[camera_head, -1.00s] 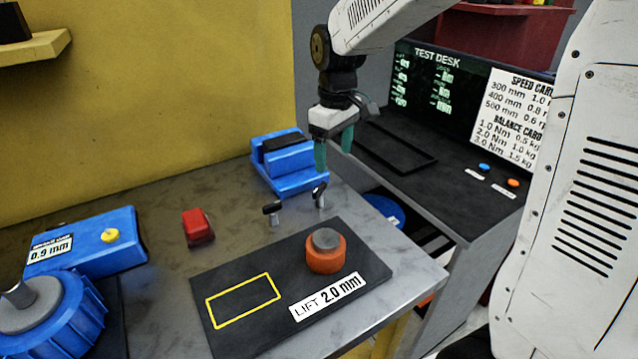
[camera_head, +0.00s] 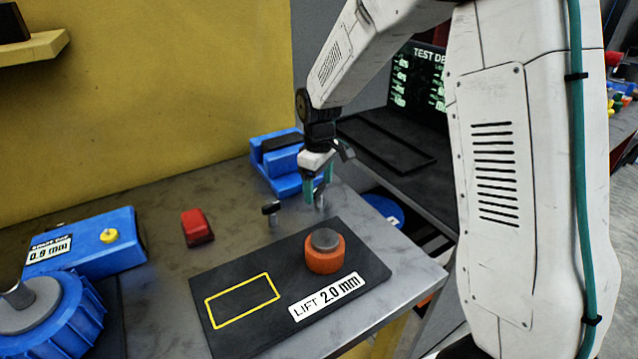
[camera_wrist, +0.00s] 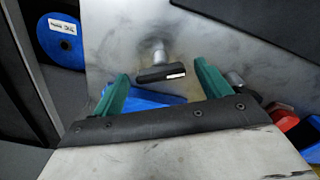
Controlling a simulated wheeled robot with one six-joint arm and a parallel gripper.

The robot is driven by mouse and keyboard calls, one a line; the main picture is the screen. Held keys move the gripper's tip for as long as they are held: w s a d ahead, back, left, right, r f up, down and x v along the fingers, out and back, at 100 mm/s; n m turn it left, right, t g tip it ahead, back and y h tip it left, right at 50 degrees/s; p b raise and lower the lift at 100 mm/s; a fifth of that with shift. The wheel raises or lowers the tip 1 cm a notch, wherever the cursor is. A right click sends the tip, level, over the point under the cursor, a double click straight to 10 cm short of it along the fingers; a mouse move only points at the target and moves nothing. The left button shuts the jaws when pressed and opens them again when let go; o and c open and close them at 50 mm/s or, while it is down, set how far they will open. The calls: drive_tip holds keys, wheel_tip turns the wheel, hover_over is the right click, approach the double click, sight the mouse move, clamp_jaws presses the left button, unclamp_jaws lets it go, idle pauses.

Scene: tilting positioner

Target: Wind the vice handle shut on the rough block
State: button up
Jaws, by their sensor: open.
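A blue vice (camera_head: 283,182) stands at the back of the grey bench, with a dark block or jaw (camera_head: 282,142) on its top; I cannot tell whether this is the rough block. Two small T-handles stand in front of it, a left one (camera_head: 271,210) and a right one (camera_head: 320,201). My gripper (camera_head: 319,190) points down at the right handle, its green fingers open. In the wrist view the dark crossbar of a T-handle (camera_wrist: 160,74) lies between the open fingertips (camera_wrist: 161,70), not gripped. The blue vice is partly hidden behind my gripper.
A black plate (camera_head: 225,330) in front carries an orange and grey knob (camera_head: 325,255). A red block (camera_head: 197,228) lies left of the handles. A blue gauge box (camera_head: 90,245) stands at far left. A dark test desk (camera_head: 385,145) is behind my arm.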

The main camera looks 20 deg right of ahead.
sight(319, 186)
drive_tip(key=c, duration=1)
drive_tip(key=shift+m, duration=0.3)
drive_tip(key=o, duration=1)
drive_tip(key=shift+r, duration=0.1)
wheel_tip(319, 186, up, 8)
drive_tip(key=shift+f, duration=0.2)
